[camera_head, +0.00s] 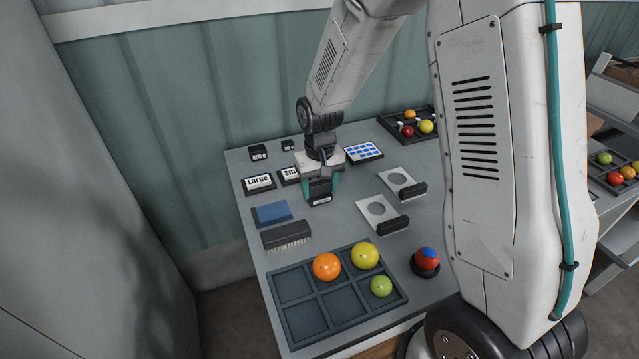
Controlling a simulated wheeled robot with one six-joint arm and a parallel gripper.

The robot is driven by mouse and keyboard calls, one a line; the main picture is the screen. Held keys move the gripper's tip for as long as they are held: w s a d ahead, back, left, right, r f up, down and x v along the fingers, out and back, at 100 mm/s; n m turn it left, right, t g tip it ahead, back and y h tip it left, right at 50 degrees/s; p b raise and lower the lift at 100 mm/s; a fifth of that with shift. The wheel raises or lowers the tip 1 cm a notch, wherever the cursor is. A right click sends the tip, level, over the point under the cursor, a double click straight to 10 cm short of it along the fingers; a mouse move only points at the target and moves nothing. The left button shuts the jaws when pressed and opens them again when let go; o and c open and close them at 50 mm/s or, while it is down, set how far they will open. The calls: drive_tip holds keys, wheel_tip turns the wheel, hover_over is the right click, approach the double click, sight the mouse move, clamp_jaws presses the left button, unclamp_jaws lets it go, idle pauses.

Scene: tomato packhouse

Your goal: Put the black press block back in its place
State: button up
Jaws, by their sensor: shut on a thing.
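My gripper (320,184) points down over the back middle of the table, with its teal fingers shut on a black block (320,194). I take this to be the black press block. A pale strip shows low on its front. I cannot tell whether it touches the table or is held just above it. Two small black blocks with pale labels, one at the left (258,153) and one to its right (288,145), stand at the back left. A "Large" sign (258,183) and a partly hidden second sign (289,176) lie left of my gripper.
A blue pad (271,214) and a black brush (286,235) lie front left. Two hole gauges (378,209) (397,179) with black handles lie right. A blue-buttoned panel (363,152) is behind. A compartment tray (310,315) with several tomatoes and a tomato on a round stand (425,271) are in front.

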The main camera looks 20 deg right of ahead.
drive_tip(key=shift+f, duration=0.4)
idle(0.4)
drive_tip(key=o, duration=0.9)
drive_tip(key=c, duration=0.3)
drive_tip(key=shift+r, duration=3.5)
